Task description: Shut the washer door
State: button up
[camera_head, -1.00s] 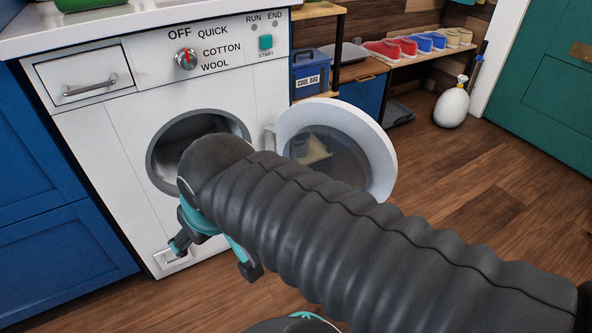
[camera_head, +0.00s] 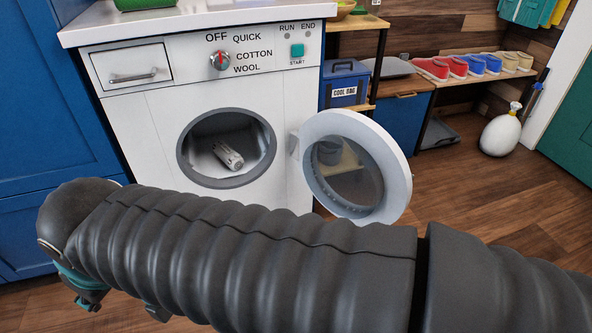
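The white washer (camera_head: 150,118) stands under a white counter with its round door opening (camera_head: 184,150) uncovered. The washer door (camera_head: 401,172), a white ring with a clear window, hangs wide open from its hinge on the right side of the opening. A pale grey rolled or bottle-like item (camera_head: 228,156) lies inside the drum. My gripper (camera_head: 123,308) is at the lower left, low in front of the washer and well left of the door. Its teal-and-black fingers look spread apart with nothing between them. My arm hides part of the gripper and the washer's lower front.
Blue cabinets (camera_head: 60,100) stand left of the washer. To the right are a shelf with a blue cool bag (camera_head: 345,84), a shoe bench (camera_head: 465,70) and a white bottle (camera_head: 500,134) on the floor. Wooden floor (camera_head: 470,205) is clear right of the open door.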

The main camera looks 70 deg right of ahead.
aim_at(395, 199)
jog(key=u, duration=1.85)
jog(key=k, duration=2.65)
jog(key=z, duration=2.45)
jog(key=k, duration=0.9)
jog(key=u, duration=0.7)
